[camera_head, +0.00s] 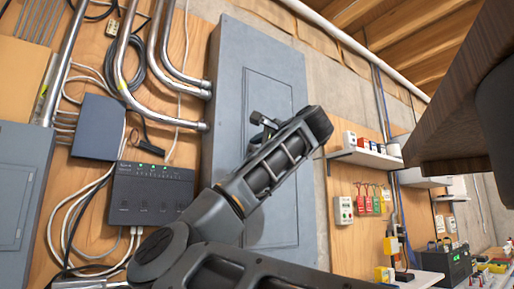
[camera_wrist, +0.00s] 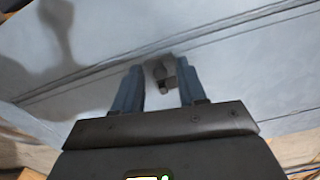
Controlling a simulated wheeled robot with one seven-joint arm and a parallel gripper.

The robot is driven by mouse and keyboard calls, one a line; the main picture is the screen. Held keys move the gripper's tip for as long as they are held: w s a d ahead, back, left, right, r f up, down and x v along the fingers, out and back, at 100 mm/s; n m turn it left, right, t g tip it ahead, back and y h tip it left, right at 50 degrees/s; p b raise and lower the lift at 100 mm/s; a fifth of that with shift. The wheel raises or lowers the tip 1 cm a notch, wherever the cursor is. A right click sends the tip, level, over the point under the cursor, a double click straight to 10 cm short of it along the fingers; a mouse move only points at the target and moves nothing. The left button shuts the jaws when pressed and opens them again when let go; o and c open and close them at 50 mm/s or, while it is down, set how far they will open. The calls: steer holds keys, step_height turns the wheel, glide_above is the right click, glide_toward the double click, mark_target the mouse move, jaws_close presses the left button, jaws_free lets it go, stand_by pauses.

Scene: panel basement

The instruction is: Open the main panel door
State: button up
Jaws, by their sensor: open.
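The main panel is a tall grey metal cabinet, and its door (camera_head: 270,92) is a raised rectangle on the front that appears shut. My arm crosses in front of the panel and hides part of the door. My gripper (camera_head: 262,122) is at the door's front. In the wrist view, my gripper (camera_wrist: 158,84) is open, with its two blue-grey fingers pointing at the grey door face (camera_wrist: 235,70). A small dark latch or handle (camera_wrist: 163,75) shows between the fingertips. I cannot tell whether the fingers touch it.
Metal conduits (camera_head: 165,60) enter the panel's left side. A black box with green lights (camera_head: 150,193) and a grey box (camera_head: 98,128) hang at left. A shelf (camera_head: 368,157) and red and green tags are at right. A dark wooden overhang (camera_head: 460,110) fills the upper right.

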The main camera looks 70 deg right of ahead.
jaws_close()
stand_by(0.3)
stand_by(0.4)
